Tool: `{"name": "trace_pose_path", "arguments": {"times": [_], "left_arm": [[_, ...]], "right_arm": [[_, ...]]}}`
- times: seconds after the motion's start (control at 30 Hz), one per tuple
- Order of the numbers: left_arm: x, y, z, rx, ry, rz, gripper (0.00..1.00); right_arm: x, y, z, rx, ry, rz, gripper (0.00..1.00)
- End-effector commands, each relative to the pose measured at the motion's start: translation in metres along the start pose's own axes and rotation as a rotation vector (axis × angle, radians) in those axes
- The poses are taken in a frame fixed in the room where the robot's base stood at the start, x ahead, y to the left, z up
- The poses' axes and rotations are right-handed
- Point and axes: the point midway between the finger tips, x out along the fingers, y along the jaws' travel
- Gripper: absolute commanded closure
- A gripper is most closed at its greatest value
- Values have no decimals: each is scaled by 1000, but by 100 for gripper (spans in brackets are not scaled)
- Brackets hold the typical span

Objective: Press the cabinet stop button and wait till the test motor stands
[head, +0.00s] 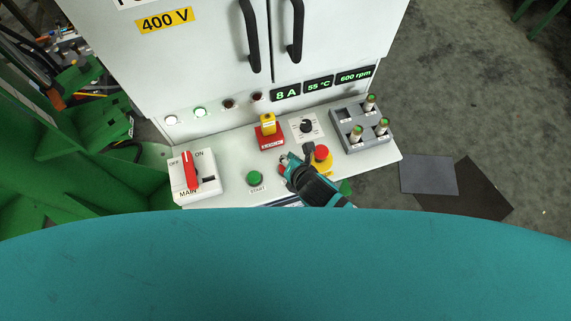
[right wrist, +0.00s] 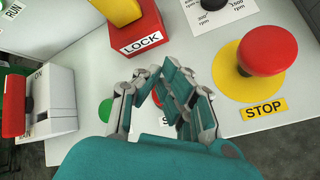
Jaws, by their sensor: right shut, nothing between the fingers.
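A red mushroom button on a yellow disc (head: 322,153) sits on the white panel, right of my right gripper. In the right wrist view, this red button (right wrist: 268,48) bears a yellow STOP label. My right gripper (head: 285,164) is shut and empty, low over the panel between the green START button (head: 254,178) and the mushroom button. In the right wrist view, a small red part (right wrist: 153,68) and a label starting with S show behind the fingers, mostly hidden. I cannot tell whether the fingertips touch it. The display (head: 355,75) reads 600 rpm. No motor is recognisable.
A red LOCK box with a yellow top (head: 268,126) stands behind the gripper. A black speed knob (head: 306,125) is beside it. The MAIN switch (head: 190,172) is at left. A grey rack (head: 345,112) with green-topped parts is at right. Cabinet doors rise behind.

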Motion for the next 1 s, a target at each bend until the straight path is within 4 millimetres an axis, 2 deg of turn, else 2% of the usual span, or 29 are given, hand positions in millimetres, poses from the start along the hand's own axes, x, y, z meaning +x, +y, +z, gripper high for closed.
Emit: {"name": "trace_pose_path", "arguments": {"times": [1.0], "left_arm": [[4, 0, 0, -1, 0, -1, 37]], "right_arm": [[6, -4, -5, -1, 1, 1, 100]]}}
